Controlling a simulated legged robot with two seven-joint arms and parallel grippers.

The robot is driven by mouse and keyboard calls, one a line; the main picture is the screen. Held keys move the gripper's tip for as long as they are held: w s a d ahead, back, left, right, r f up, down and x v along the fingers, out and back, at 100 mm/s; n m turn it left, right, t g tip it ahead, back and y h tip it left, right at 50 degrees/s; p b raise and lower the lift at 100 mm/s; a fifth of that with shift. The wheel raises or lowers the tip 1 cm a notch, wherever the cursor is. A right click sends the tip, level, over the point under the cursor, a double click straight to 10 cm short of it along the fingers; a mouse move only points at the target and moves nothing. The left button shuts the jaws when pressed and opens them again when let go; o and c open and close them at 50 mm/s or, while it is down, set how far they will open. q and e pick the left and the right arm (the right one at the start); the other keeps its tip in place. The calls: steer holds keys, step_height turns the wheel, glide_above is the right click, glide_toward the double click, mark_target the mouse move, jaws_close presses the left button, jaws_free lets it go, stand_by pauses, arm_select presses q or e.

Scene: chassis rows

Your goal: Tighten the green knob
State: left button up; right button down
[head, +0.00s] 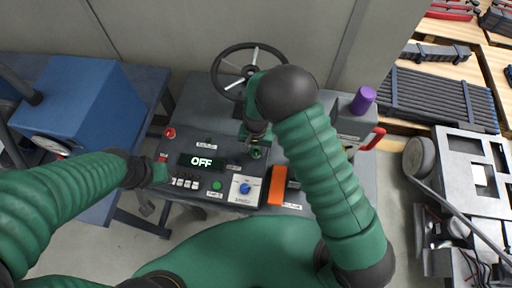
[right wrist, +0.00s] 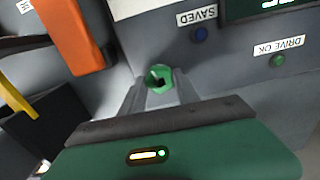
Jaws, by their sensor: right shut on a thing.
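The green knob (right wrist: 158,78) is a small faceted knob on the grey console. In the right wrist view it sits between the two fingers of my right gripper (right wrist: 160,92), which is shut on it. In the head view the right gripper (head: 257,142) reaches down to the console, and the knob (head: 256,153) shows only in part below it. My left gripper (head: 153,176) is at the console's left edge, away from the knob; its fingers are too unclear to tell open from shut.
The console has a display reading OFF (head: 202,161), a blue dial (head: 245,188), an orange handle (head: 277,185) and a red handle (head: 373,138). A handwheel (head: 249,70) stands behind, a purple cylinder (head: 363,100) at right. A blue box (head: 85,105) is at left.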

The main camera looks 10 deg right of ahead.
mark_target(256, 149)
steer(key=shift+w+r+m, duration=0.15)
steer(key=shift+w+m, duration=0.05)
steer(key=shift+m, duration=0.4)
steer(key=shift+w+r+m, duration=0.1)
steer(key=shift+w+m, duration=0.05)
steer(key=shift+m, duration=0.45)
steer(key=shift+d, duration=0.1)
steer(key=c, duration=1.1)
jaws_free()
steer(key=shift+o, duration=1.1)
steer(key=shift+f, duration=0.1)
steer(key=shift+s, duration=0.15)
steer(key=shift+f, duration=0.1)
step_height(256, 149, up, 17)
